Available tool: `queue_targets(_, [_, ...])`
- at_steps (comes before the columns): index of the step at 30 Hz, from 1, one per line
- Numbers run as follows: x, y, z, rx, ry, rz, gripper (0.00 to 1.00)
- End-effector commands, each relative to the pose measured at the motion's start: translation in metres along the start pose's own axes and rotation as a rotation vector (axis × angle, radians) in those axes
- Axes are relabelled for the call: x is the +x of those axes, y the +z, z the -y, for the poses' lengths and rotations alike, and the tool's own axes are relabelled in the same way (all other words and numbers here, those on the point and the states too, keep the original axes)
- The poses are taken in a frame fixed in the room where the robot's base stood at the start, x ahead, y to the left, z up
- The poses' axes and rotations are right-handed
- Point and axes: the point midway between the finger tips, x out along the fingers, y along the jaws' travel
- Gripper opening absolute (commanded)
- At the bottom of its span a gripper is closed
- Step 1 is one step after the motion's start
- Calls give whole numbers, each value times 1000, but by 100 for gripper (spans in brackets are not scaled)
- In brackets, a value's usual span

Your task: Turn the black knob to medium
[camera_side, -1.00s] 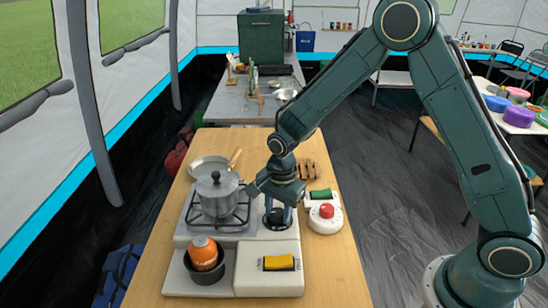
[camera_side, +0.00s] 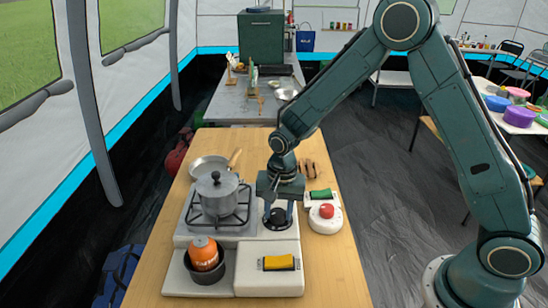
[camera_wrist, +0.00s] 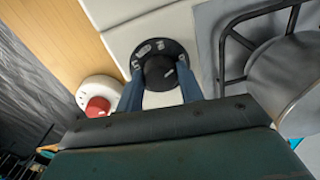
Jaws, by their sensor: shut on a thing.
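The black knob (camera_side: 277,217) sits on a round black dial plate on the white stove panel, right of the burner. In the wrist view the knob (camera_wrist: 159,73) lies between the two blue fingers of my gripper (camera_wrist: 160,84), with pale marks on the dial plate around it. My gripper (camera_side: 278,212) points down over the dial in the side view and is shut on the knob. The fingers hide part of the knob's sides, and I cannot read which mark it points to.
A lidded pot (camera_side: 217,194) stands on the burner close left of my gripper. A red button on a white base (camera_side: 326,218) and a green switch (camera_side: 320,194) are close right.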

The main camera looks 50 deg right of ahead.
Motion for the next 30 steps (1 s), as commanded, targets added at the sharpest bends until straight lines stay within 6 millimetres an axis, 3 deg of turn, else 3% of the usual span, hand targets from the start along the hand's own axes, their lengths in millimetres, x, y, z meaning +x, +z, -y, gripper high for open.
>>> queue_targets(30, [0, -2, 0, -965, 0, 57, 14])
